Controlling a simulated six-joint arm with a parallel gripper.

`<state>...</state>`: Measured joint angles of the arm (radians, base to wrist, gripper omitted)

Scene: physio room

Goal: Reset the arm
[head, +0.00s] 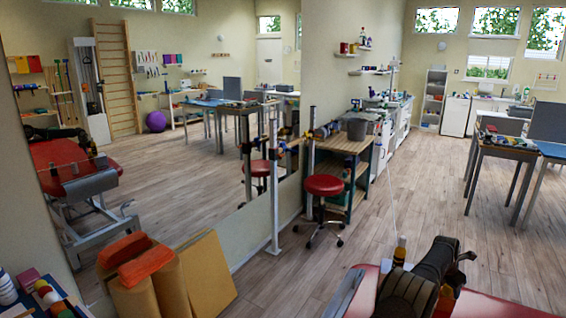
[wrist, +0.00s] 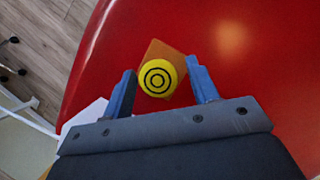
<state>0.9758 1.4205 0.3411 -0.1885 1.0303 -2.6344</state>
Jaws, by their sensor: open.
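My gripper (wrist: 160,66) is open in the wrist view, with its two blue fingers apart. Between the fingertips shows a round yellow top with black rings (wrist: 158,77), over an orange-brown square piece (wrist: 162,51). I cannot tell how far below the fingers it is; neither finger visibly touches it. Both are above a red padded surface (wrist: 235,45). In the head view my dark arm is bent low at the bottom right over the red couch (head: 480,303), and it hides much of the couch top.
A white corner (wrist: 88,116) shows by the left finger. A red stool (head: 324,186), wooden bench (head: 345,147) and foam blocks (head: 205,275) are farther left. The wooden floor (head: 420,200) ahead is clear.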

